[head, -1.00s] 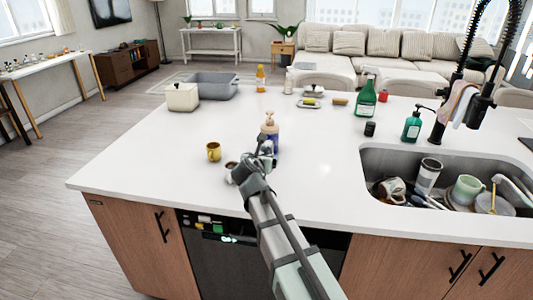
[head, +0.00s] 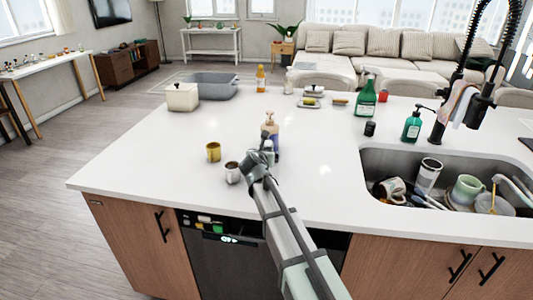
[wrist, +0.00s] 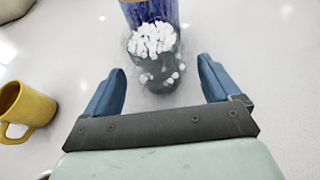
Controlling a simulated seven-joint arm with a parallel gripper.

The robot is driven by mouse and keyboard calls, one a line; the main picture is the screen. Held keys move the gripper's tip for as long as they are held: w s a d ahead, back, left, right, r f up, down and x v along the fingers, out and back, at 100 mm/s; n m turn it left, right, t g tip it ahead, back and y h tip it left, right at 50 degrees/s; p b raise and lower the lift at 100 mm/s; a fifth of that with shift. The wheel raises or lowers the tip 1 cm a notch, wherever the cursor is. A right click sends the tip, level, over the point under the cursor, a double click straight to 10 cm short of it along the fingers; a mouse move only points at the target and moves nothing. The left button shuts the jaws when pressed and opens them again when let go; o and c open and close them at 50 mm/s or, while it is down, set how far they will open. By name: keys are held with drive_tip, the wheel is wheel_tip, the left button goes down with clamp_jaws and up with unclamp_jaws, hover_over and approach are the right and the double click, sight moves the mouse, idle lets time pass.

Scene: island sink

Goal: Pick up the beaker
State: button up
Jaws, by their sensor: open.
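The beaker (wrist: 152,50) is a clear, greyish glass vessel holding many small white pieces. It stands ahead of my gripper (wrist: 162,73) in the wrist view. The two blue fingers are open and spread wide, one to each side of the beaker's near end, with gaps on both sides. Nothing is held. In the head view my gripper (head: 262,158) is low over the white counter, and the beaker is not clearly visible there behind my arm.
A pump bottle (head: 270,128) with a blue body stands close behind the beaker. A yellow mug (head: 213,152) and a metal-looking cup (head: 232,173) stand to the left. The sink (head: 375,170) with dishes is at right. Counter (head: 150,160) is clear at left.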

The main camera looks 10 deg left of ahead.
drive_tip(key=x, duration=0.4)
drive_tip(key=shift+w+a+f, duration=0.1)
drive_tip(key=shift+c, duration=0.2)
drive_tip(key=c, duration=1.2)
drive_tip(key=shift+o, duration=0.2)
drive_tip(key=shift+r, duration=0.25)
drive_tip(key=shift+r, duration=1.45)
drive_tip(key=shift+s+a, duration=0.1)
drive_tip(key=shift+s, duration=8.7)
drive_tip(key=shift+s, duration=0.2)
